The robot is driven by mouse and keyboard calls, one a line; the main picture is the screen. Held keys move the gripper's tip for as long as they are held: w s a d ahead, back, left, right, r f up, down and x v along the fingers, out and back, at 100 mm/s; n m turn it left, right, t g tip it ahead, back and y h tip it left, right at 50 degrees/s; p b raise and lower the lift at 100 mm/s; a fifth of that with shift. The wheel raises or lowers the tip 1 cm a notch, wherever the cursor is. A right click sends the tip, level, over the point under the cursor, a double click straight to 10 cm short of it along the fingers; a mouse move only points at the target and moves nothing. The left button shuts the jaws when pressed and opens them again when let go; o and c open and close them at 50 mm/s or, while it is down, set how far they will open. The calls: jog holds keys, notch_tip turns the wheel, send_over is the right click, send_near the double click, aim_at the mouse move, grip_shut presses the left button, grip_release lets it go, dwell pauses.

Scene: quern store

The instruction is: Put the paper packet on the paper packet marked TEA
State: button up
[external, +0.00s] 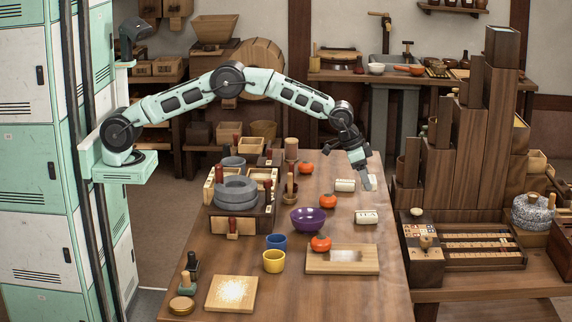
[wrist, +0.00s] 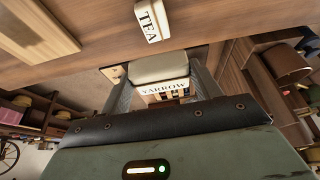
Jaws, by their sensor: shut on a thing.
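My gripper (external: 368,184) hangs over the right part of the table, shut on a white paper packet (external: 373,181). In the wrist view this packet (wrist: 165,69) sits between the fingers, with YARROW lettered on its label. The packet marked TEA (wrist: 152,21) lies on the table beyond it in the wrist view, apart from it. It appears to be the white packet (external: 366,217) near the table's right edge in the external view, where its lettering is too small to read. A further white packet (external: 345,185) lies left of my gripper.
A wooden board (external: 314,262) with a pale patch lies nearer the camera; it also shows in the wrist view (wrist: 35,30). Orange-red fruits (external: 328,201) and a purple bowl (external: 308,219) stand to the left. Tall stepped wooden boxes (external: 455,150) rise to the right.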

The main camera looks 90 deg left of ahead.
aim_at(368, 213)
notch_tip(368, 213, down, 8)
jog(key=shift+f+p, duration=0.2)
jog(key=shift+p, duration=0.15)
jog(key=shift+f, duration=0.2)
jog(key=o, duration=1)
jog(key=shift+r, duration=0.15)
